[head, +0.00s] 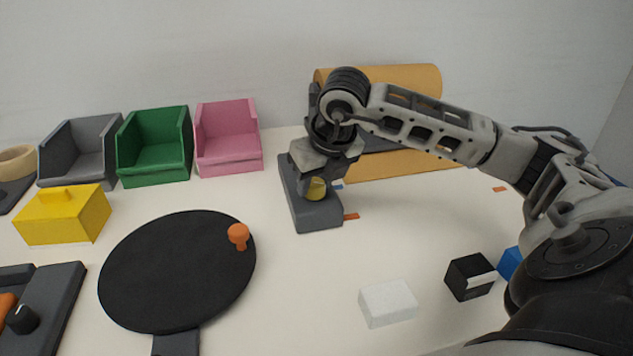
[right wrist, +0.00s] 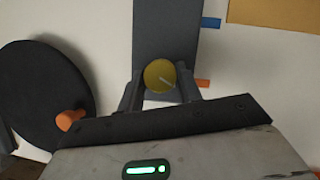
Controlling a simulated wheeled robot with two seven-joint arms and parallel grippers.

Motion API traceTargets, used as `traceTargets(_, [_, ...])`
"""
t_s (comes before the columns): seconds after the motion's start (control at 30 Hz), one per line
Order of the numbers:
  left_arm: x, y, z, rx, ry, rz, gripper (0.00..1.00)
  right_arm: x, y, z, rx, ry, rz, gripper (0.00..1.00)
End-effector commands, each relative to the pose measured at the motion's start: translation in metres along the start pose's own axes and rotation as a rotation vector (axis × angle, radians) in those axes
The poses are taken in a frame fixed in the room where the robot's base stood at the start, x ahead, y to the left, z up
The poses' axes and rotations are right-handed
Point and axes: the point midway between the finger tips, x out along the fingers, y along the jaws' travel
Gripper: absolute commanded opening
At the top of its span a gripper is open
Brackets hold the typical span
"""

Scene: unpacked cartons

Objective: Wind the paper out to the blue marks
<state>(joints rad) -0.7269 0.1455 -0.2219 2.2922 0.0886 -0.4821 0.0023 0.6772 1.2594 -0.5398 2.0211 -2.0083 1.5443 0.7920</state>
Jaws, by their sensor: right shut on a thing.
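A roll of tan paper (head: 408,78) stands at the back, and a strip of paper (head: 405,168) comes out below it onto the table. A blue mark (head: 338,187) and an orange mark (head: 351,216) lie beside a dark grey block (head: 318,222); the right wrist view also shows the blue mark (right wrist: 211,23) and the orange mark (right wrist: 203,83). The paper's corner (right wrist: 275,12) is at the top right there. My right gripper (right wrist: 160,88) is shut on a yellow knob (right wrist: 159,73) with a white line, on the grey block. My left gripper is not in view.
Grey (head: 82,152), green (head: 155,146) and pink (head: 228,138) bins stand at the back left. A yellow box (head: 62,216) and a black disc (head: 175,270) with an orange peg (head: 238,234) lie in front. White (head: 388,303), black (head: 470,277) and blue (head: 510,262) blocks sit at right.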

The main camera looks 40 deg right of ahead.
Motion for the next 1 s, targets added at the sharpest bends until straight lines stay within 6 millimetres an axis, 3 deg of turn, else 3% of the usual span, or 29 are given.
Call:
traceTargets(0.6, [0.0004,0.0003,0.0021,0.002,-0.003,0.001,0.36,-0.0006,0.0001,0.0002,0.041,0.001,-0.017,0.12])
traceTargets(0.63, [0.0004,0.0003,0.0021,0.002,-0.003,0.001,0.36,-0.0006,0.0001,0.0002,0.040,0.001,-0.017,0.38])
traceTargets(0.7, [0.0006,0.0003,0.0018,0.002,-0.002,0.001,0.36,-0.0005,0.0001,0.0002,0.040,0.001,-0.017,0.57])
traceTargets(1.0, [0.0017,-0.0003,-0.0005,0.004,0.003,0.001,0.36,-0.0013,0.0002,0.0002,0.040,0.000,-0.016,0.57])
